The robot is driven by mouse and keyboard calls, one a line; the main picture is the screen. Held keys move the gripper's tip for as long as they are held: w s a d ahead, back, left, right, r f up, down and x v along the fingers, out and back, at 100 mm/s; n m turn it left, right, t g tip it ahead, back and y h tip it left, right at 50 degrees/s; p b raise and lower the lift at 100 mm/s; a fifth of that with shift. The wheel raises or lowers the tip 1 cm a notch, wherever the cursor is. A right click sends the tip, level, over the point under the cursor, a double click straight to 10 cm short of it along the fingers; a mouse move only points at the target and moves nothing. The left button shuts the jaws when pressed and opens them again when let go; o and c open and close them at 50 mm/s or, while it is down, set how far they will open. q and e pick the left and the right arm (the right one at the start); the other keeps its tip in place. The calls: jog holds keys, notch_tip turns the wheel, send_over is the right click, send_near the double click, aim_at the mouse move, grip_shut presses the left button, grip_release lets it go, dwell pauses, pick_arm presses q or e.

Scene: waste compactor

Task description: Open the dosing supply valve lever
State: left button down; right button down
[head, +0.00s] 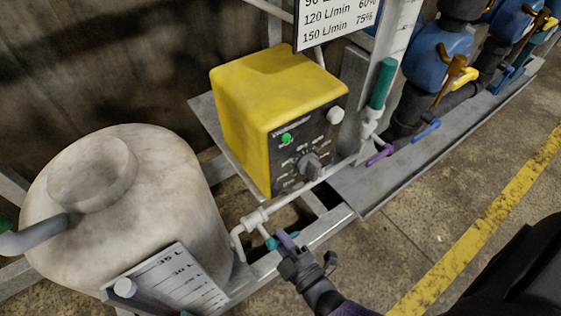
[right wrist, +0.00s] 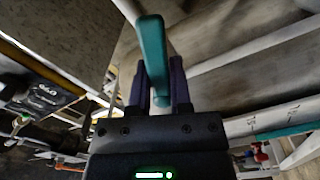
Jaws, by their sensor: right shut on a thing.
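The teal valve lever (head: 271,243) sits on the white pipe (head: 255,217) low between the white tank and the yellow dosing unit (head: 258,100). My right gripper (head: 287,241) reaches it from the lower right and is shut on the lever. In the right wrist view the teal lever (right wrist: 152,48) runs down between the purple fingers of the right gripper (right wrist: 160,78). The fingers hide part of the lever in the head view. My left gripper is not in view.
The white tank (head: 150,180) with a scale plate (head: 170,282) stands at left. A grey frame rail (head: 300,238) runs under the pipe. A purple lever (head: 380,154) and blue valves (head: 437,55) are at the upper right. Open floor lies right of the rail.

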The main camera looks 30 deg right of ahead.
jog(key=n, duration=0.2)
jog(key=r+n+p, duration=0.1)
jog(key=n, duration=0.1)
jog(key=shift+n, duration=0.4)
dwell(0.4)
jog(key=c, duration=0.5)
grip_release()
jog(key=shift+c, duration=0.2)
jog(key=shift+d, duration=0.1)
